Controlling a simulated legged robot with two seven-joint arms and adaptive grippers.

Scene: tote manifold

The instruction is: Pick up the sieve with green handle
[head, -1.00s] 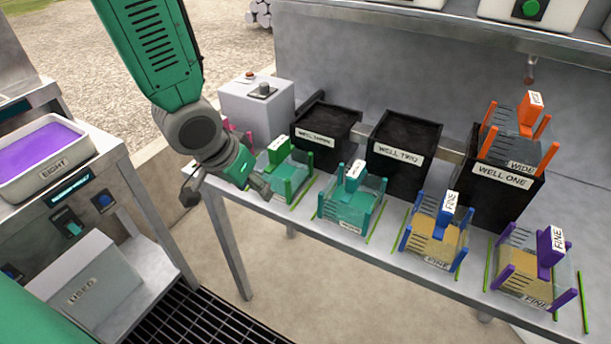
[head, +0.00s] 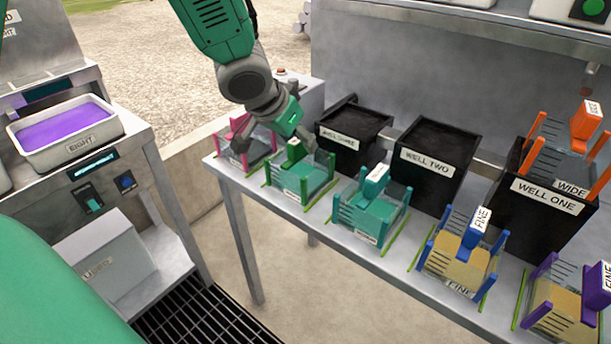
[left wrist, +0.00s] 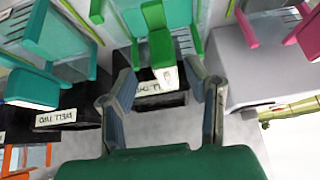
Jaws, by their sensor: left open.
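The sieve with the green handle (head: 318,182) stands on the metal bench between a pink-handled sieve and a teal-handled one. Its green handle (head: 294,152) points up. My left gripper (head: 272,138) is open and empty, above and behind this sieve in the head view. In the left wrist view the open fingers of my left gripper (left wrist: 166,88) reach toward the green handle (left wrist: 160,48), which lies ahead and between them. I cannot tell whether they touch it. My right gripper is not in view.
Pink (head: 237,155), teal (head: 374,222), blue (head: 455,247) and purple (head: 541,290) sieves stand along the bench. Black wells, including well two (head: 437,160) and well one (head: 510,222), stand behind. An orange sieve (head: 574,155) sits on well one. A purple-filled tray (head: 75,160) is at left.

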